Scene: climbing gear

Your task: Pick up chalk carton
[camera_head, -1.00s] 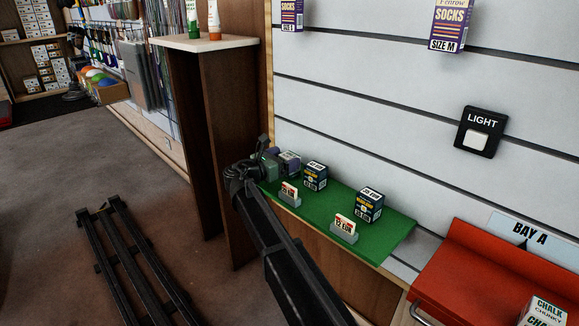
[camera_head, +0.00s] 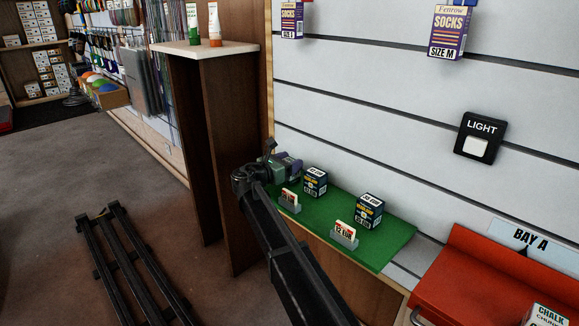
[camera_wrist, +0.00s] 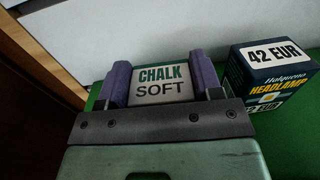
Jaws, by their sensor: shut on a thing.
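The chalk carton (camera_wrist: 161,84) is a white box with a dark green edge, labelled "CHALK SOFT", seen in the wrist view between two purple fingers. My gripper (camera_wrist: 160,85) is shut on it, with a finger at each side. In the head view my gripper (camera_head: 291,163) is at the left end of the green shelf mat, and the carton is hidden there behind the gripper. I cannot tell whether the carton still touches the mat.
A headlamp box (camera_wrist: 271,76) marked 42 EUR stands close right of the carton. A second headlamp box (camera_head: 369,210) and two price-card holders (camera_head: 344,236) stand on the green mat (camera_head: 396,243). The wall is behind; a wooden stand (camera_head: 208,120) is on the left.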

